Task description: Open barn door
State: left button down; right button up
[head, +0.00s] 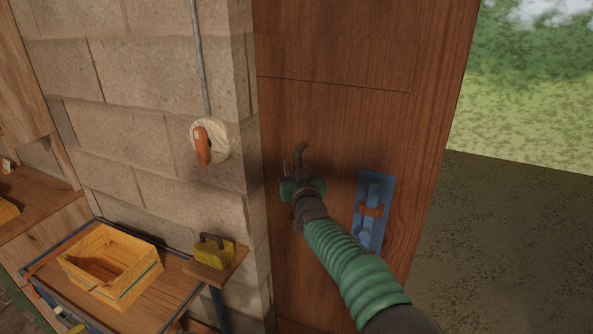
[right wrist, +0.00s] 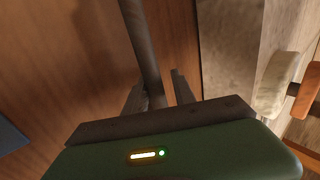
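The brown wooden barn door (head: 350,95) fills the middle of the head view. Past its right edge grass and dark ground show, so it stands at least partly open. A dark curved handle bar (head: 301,154) stands at the door's left side. My right gripper (head: 298,178) is at this bar. In the right wrist view the bar (right wrist: 143,45) runs down between the two fingers (right wrist: 158,92), with a narrow gap on the right, so the fingers look open around it. A blue plate with a brown latch piece (head: 375,210) is on the door. My left gripper is out of view.
A stone block wall (head: 140,90) is left of the door, with an orange switch on a pale round base (head: 203,143).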

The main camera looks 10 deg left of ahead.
jog(key=shift+o, duration=0.7)
jog(key=shift+w+a+f, duration=0.2)
jog(key=shift+a+f, duration=0.1)
jog(key=shift+a, duration=0.2)
jog(key=shift+s+d+r, duration=0.1)
jog(key=shift+s+d, duration=0.05)
jog(key=shift+d, duration=0.05)
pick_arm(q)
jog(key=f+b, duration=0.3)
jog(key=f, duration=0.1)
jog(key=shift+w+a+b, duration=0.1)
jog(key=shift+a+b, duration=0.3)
pick_arm(e)
jog(key=v, duration=1.6)
jog(key=shift+s+d, duration=0.2)
jog(key=shift+s, duration=0.15)
